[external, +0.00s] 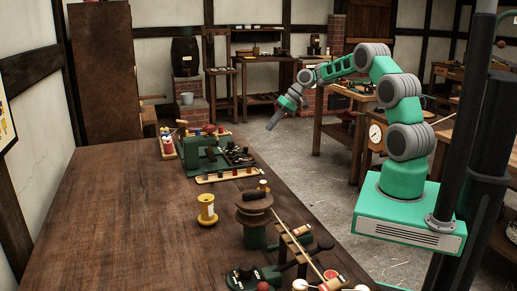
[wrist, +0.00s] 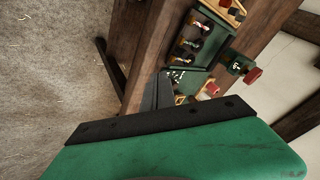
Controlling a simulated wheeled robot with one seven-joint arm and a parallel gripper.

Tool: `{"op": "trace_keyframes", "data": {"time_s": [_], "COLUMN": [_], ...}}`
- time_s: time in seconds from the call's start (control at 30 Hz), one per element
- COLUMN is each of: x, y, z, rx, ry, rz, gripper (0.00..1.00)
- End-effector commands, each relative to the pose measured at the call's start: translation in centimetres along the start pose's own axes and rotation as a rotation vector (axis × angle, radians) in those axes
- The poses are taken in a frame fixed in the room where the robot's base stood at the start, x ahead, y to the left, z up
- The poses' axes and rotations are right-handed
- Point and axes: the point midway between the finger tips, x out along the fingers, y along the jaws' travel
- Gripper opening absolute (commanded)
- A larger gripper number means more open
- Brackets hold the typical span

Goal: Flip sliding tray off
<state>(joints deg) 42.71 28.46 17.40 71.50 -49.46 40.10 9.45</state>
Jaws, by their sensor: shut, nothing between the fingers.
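My gripper (external: 273,124) is in the air beyond the right edge of the long wooden table, to the right of a green machine (external: 195,156). Its fingers are together and empty; they show as a dark wedge in the wrist view (wrist: 158,88). A dark tray-like panel (external: 238,157) with small parts lies at the machine's right side, apart from my gripper. In the wrist view a green-framed panel (wrist: 172,60) holds several dark knobs or switches in a row. I cannot tell for sure which part is the sliding tray, or how any switch is set.
The wooden table (external: 120,215) has clear room at the left. A yellow spool (external: 207,209), a wooden strip with pegs (external: 230,175) and a round-topped post (external: 254,222) stand nearer. A red knob (wrist: 252,74) sits right of the panel. Open floor (wrist: 50,70) lies left.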

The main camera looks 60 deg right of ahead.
Motion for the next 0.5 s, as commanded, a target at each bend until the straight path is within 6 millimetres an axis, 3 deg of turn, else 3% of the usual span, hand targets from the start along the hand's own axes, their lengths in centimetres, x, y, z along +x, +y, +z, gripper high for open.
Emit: {"op": "trace_keyframes", "data": {"time_s": [0.4,0.5], "x": [8.9,9.4], "y": [-0.1,-2.1], "z": [0.1,-0.1], "rx": [-0.001,-0.004], "ry": [-0.004,-0.001], "rz": [-0.001,-0.001], "gripper": [0.00,0.00]}}
